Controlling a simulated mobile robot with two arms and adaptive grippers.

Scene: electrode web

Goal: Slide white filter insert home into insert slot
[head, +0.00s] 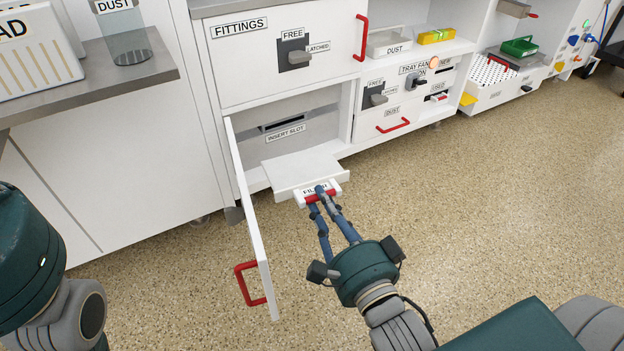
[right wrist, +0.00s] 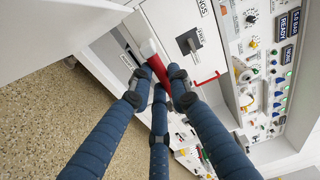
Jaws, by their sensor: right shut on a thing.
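The white filter insert (head: 300,168) is a flat white slab with a labelled front and a red handle bar (head: 321,197). My right gripper (head: 322,191) is shut on that handle and holds the insert in front of the open cabinet bay. In the right wrist view, the fingers (right wrist: 160,72) close around the red handle (right wrist: 158,70), with the insert's white end (right wrist: 148,47) beyond. The insert slot (head: 284,125) is a dark horizontal slit in the bay's back panel, above its label. In the head view the insert appears lower and nearer than the slit, with a gap between. My left gripper is out of view.
The open white door (head: 248,215) with a red handle stands left of the insert. The fittings front (head: 270,60) is above the bay. A grey counter (head: 110,75) is at upper left. The speckled floor is clear.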

